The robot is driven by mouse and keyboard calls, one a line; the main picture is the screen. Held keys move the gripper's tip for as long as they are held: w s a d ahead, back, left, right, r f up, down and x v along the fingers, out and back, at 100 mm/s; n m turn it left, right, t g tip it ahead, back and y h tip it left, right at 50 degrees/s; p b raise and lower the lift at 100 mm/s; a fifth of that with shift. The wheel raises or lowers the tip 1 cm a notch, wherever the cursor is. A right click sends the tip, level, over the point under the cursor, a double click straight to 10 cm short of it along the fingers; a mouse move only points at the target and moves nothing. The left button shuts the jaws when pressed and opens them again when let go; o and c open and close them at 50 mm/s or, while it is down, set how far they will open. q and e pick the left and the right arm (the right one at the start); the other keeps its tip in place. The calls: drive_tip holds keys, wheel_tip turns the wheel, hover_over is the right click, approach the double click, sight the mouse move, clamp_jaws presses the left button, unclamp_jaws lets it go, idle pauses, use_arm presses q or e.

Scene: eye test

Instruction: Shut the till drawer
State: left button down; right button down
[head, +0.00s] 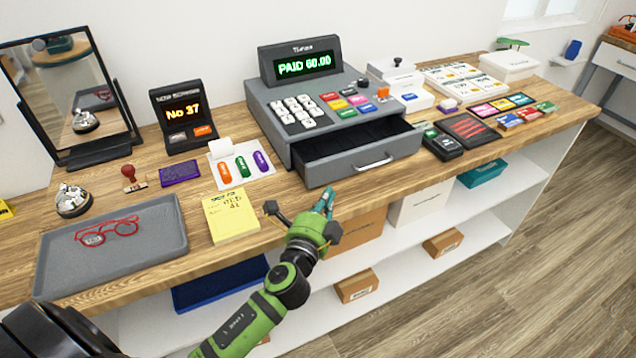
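The grey till (310,110) stands on the wooden counter, its raised display reading "PAID 60.00". Its drawer (345,170) is pulled out towards the front, with a silver handle (375,163) on its front panel. The dark inside of the drawer shows and looks empty, though its depths are in shadow. My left gripper (299,201) is in front of the counter's edge, below and left of the drawer front. Its fingers are spread with nothing seen between them, and it appears apart from the drawer. My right gripper is out of view.
A yellow notepad (231,215) and a grey tray (110,250) with red glasses (106,231) lie left of the gripper. A black card terminal (442,141) stands close to the drawer's right side. Shelves with boxes (357,285) are below the counter.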

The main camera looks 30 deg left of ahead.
sight(299, 167)
use_arm(q)
drive_tip(key=w+a, duration=0.2)
drive_tip(key=a, duration=0.1)
drive_tip(key=shift+p, duration=0.3)
drive_tip(key=w+a, duration=0.1)
drive_tip(key=a, duration=0.1)
drive_tip(key=w+a, duration=0.2)
drive_tip(key=w+a+b, duration=0.1)
drive_tip(key=w+a, duration=0.1)
drive_tip(key=a, duration=0.1)
drive_tip(key=shift+w+f, duration=0.1)
drive_tip(key=shift+w, duration=0.15)
drive_tip(key=shift+a, duration=0.1)
drive_tip(key=shift+r, duration=0.2)
